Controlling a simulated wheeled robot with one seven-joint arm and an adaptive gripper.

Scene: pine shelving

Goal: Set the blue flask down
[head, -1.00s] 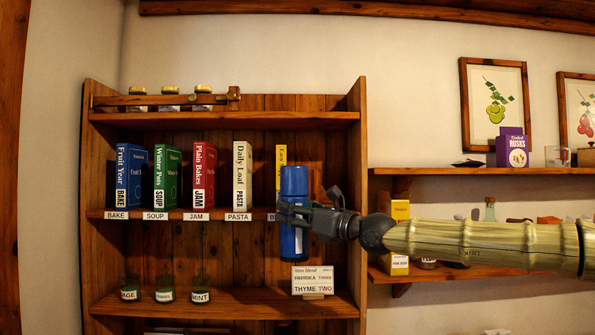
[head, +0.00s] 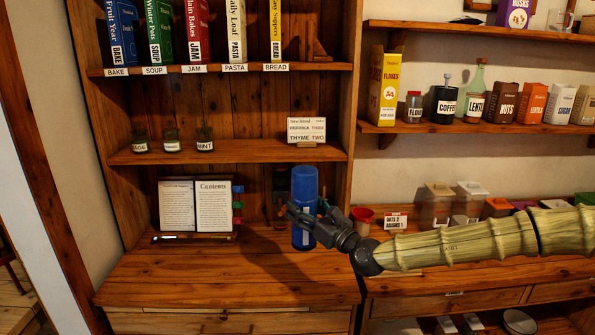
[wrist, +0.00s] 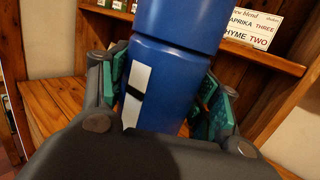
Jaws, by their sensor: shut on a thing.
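The blue flask (head: 304,185) stands upright in my gripper (head: 304,218) at the right of the pine counter (head: 190,275), in front of the shelf unit. In the wrist view, the jaws (wrist: 165,100) are closed around the flask (wrist: 175,75), one green pad on each side. A white label strip with a dark mark shows on its body. The flask's base is low, close to the counter in the head view; I cannot tell whether it touches. The wrist view hides the base.
An open book (head: 195,206) stands on the counter to the left. A red cup (head: 362,219) and a small sign (head: 396,221) are to the right. A shelf with jars and a spice card (head: 306,130) is above. The counter's middle and front are clear.

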